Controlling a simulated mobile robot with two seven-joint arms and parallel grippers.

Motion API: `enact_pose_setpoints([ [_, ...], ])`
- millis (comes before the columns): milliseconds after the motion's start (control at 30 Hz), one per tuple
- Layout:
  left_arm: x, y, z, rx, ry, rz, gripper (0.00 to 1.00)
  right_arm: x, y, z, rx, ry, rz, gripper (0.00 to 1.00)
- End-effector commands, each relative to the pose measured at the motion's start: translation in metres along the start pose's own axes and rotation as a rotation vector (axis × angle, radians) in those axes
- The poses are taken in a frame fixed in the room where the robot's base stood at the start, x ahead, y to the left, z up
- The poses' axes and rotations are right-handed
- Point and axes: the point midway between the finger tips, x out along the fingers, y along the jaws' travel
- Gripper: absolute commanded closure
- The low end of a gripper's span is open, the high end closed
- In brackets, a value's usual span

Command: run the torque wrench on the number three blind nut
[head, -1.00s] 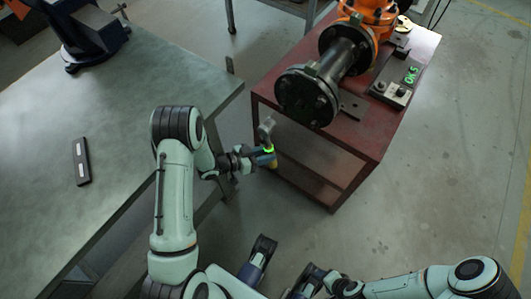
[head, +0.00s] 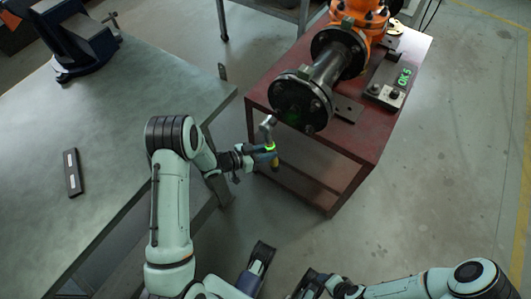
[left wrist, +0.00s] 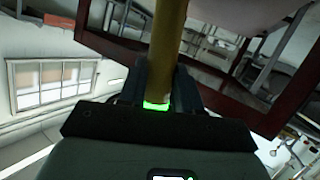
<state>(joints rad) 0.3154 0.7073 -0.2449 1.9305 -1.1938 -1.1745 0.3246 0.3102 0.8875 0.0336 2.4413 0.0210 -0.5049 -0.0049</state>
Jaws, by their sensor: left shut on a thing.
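The torque wrench (head: 268,132) stands roughly upright in my left gripper (head: 267,156), which is shut on it. Its grey head points up and its yellow grip shows below. In the left wrist view the yellow handle (left wrist: 168,45) rises between the dark fingers, with a green glowing band at them. The blind flange (head: 300,101) is a dark disc with nuts round its rim, at the near end of the pipe. The wrench head is beside its lower left edge; contact cannot be told. Nut numbers are not readable. My right gripper (head: 308,284) is low in view, its jaws unclear.
The pipe and orange valve body (head: 362,42) sit on a red stand (head: 370,138). A control box with a green display (head: 390,84) is on its right side. A grey-green workbench (head: 120,130) at left bears a vise (head: 75,40) and a dark bar (head: 73,173). Floor at right is clear.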

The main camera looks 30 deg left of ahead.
Motion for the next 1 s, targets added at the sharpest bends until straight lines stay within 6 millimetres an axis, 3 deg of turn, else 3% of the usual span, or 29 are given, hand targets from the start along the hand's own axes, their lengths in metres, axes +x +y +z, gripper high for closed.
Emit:
enact_pose_setpoints([
  [1000,0.017,-0.009,-0.010,0.004,0.009,0.003,1.00,0.006,0.002,0.001,0.000,-0.003,0.001,0.41],
])
